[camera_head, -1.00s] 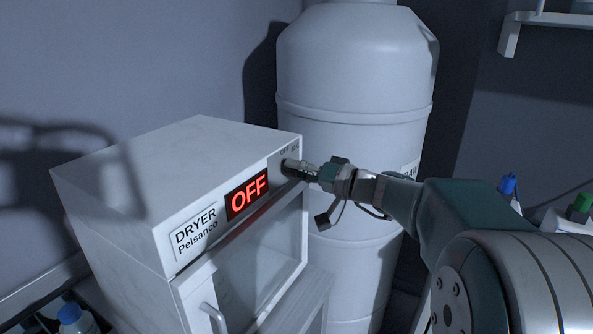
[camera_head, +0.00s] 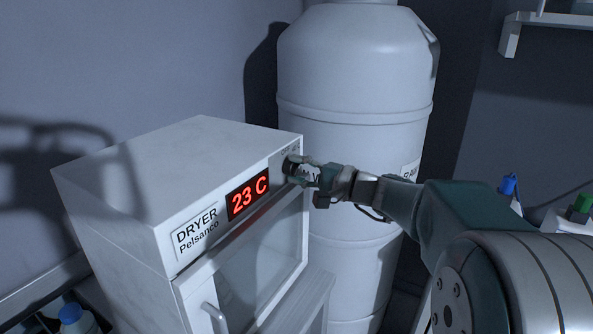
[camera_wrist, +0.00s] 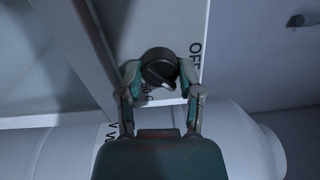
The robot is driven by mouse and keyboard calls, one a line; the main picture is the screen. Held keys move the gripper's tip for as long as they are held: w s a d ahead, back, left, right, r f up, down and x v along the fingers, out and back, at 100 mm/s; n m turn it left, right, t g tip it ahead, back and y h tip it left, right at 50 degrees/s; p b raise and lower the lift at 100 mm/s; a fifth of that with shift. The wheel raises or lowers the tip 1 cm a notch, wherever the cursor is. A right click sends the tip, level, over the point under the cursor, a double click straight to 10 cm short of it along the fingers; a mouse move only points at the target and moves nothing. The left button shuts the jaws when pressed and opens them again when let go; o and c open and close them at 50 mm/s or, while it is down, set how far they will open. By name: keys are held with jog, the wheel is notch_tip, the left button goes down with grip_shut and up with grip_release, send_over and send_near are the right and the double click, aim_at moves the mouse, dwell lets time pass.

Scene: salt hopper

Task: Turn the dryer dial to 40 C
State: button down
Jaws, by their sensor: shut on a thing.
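The white dryer (camera_head: 130,170) stands at the left in the head view. Its red display (camera_head: 247,195) reads 23 C. My gripper (camera_head: 297,168) is at the upper right of the dryer's front panel, on the dial, and covers most of it there. In the wrist view the round black dial (camera_wrist: 159,66) sits between the two fingers of my gripper (camera_wrist: 160,76), which are shut on it. The dial's pale pointer line is tilted. The word OFF (camera_wrist: 195,62) is printed beside the dial; other markings near it are partly hidden.
A large white tank (camera_head: 350,70) stands right behind the dryer, close to my wrist. The dryer door with its handle (camera_head: 214,316) is below the panel. Bottles with blue (camera_head: 508,184) and green (camera_head: 581,204) caps stand at the right.

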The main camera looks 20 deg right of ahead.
jog(key=shift+d+f, duration=0.15)
jog(key=shift+f, duration=0.1)
jog(key=shift+c, duration=1.3)
grip_release()
jog(key=shift+w, duration=0.1)
jog(key=shift+d, duration=0.15)
jog(key=shift+r, duration=0.1)
jog(key=v, duration=1.2)
